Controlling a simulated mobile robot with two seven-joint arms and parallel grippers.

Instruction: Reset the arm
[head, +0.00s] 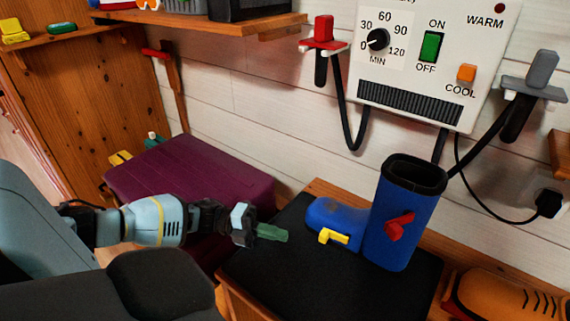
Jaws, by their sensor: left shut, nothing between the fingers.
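My left arm comes in from the left, and my left gripper (270,232) is at its end, over the left edge of a black mat. The gripper is shut and holds nothing. It is apart from a blue ski boot (393,215), whose toe points left towards it. My right gripper is not in view.
The black mat (390,293) lies on a wooden bench. A purple box (190,172) stands behind my left arm. A white control panel (420,60) hangs on the wall with hoses on both sides. An orange object (505,296) is at the lower right. A wooden shelf (240,27) runs above.

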